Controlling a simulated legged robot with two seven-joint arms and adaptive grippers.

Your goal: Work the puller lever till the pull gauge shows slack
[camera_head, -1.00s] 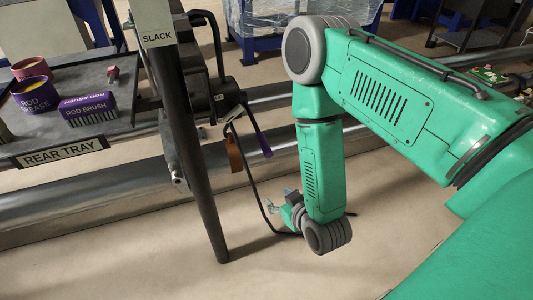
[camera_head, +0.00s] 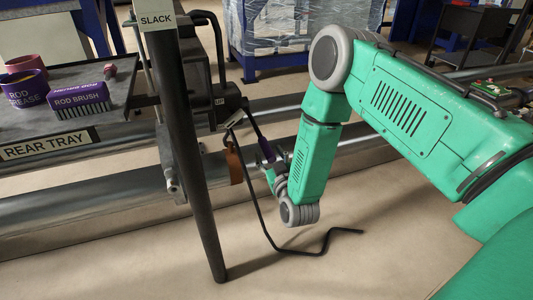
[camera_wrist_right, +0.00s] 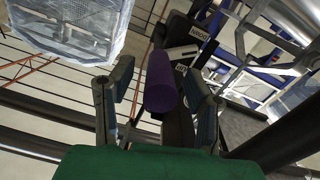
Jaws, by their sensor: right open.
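The puller lever (camera_head: 255,130) is a dark bar hanging down from the black puller body (camera_head: 228,102), with a purple grip at its lower end. In the right wrist view the purple grip (camera_wrist_right: 161,82) lies between the two fingers of my right gripper (camera_wrist_right: 158,76), which are open with gaps on both sides. In the head view my right gripper (camera_head: 268,170) is beside the lever's lower end, small and partly hidden. A SLACK sign (camera_head: 156,20) is on the dark post; I cannot make out a gauge pointer. My left gripper is out of view.
A dark post (camera_head: 190,150) stands left of the lever. An orange-brown tag (camera_head: 234,166) and a bent black rod (camera_head: 300,250) are close to my right gripper. The rear tray (camera_head: 30,125) holds a rod brush box (camera_head: 80,97) and a grease tub (camera_head: 27,90). Large pipes run behind.

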